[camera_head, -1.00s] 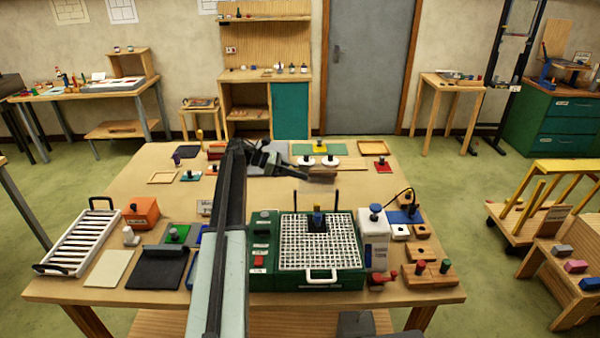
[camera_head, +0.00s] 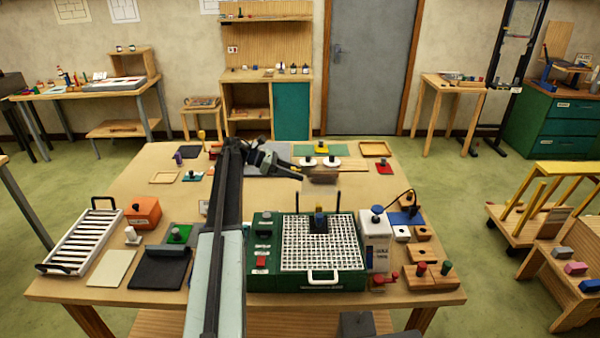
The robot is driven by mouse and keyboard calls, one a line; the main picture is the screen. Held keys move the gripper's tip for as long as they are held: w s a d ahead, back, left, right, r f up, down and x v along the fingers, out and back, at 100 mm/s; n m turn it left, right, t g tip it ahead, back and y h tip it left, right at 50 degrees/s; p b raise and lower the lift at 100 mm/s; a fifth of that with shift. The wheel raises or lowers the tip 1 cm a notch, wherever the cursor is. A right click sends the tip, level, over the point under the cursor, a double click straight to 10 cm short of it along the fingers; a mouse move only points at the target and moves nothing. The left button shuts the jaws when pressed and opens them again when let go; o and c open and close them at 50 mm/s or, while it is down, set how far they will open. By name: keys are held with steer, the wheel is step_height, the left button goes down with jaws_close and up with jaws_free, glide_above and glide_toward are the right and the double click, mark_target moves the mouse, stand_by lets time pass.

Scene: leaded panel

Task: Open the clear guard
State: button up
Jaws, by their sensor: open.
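Thin dark uprights rise at the back of the grid. The clear guard itself is too transparent to make out, so I cannot tell its angle. My gripper (camera_head: 291,172) is open and empty. It is beyond the machine's back edge, up and to the left of the dark block, apart from the machine.
A white bottle-like box (camera_head: 376,250) stands against the machine's right side. Wooden blocks with coloured knobs (camera_head: 430,278) lie farther right. A white slatted rack (camera_head: 82,240) and an orange box (camera_head: 142,212) are at left. The table's middle left is mostly clear.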

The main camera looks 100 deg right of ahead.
steer(key=p+v, duration=0.1)
steer(key=v, duration=0.4)
steer(key=shift+w+r+p, duration=0.15)
steer(key=shift+w+p, duration=0.2)
steer(key=shift+p, duration=0.05)
